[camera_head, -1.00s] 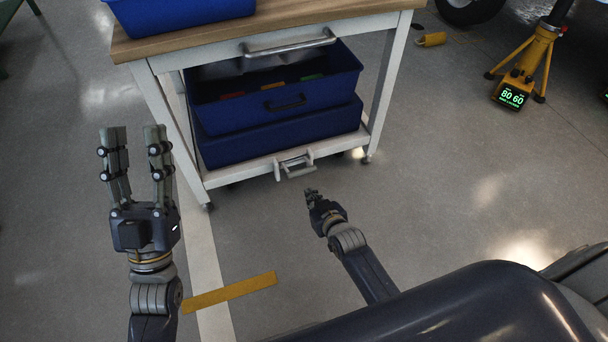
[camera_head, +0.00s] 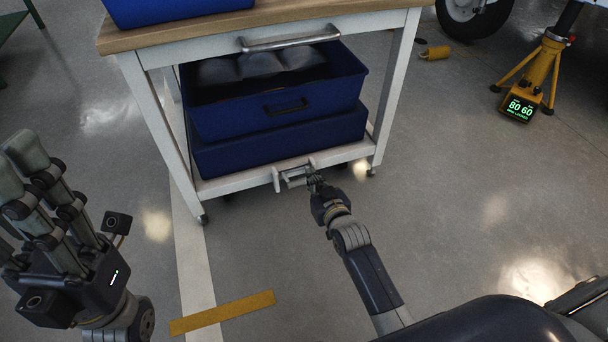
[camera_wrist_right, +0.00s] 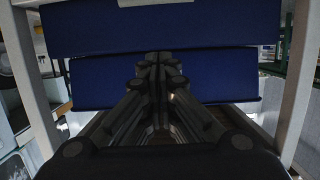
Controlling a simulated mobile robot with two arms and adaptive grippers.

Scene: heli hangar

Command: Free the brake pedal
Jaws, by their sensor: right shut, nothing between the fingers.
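The brake pedal (camera_head: 293,174) is a small pale metal bracket with a bar, at the middle of the cart's lower front edge. The white-framed cart (camera_head: 390,105) stands on castors. My right gripper (camera_head: 316,180) is shut and empty, with its fingertips at the right end of the pedal; whether they touch it I cannot tell. In the right wrist view the shut fingers (camera_wrist_right: 158,65) point at the blue bins, and the pedal is not visible there. My left gripper (camera_head: 30,165) is raised at the left, its fingers apart and empty, away from the cart.
Two blue bins (camera_head: 280,125) are stacked on the lower shelf, the upper one holding grey items. Another blue bin (camera_head: 180,8) stands on the wooden top (camera_head: 300,12). A yellow jack stand (camera_head: 540,75) and a wheel are at the upper right.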

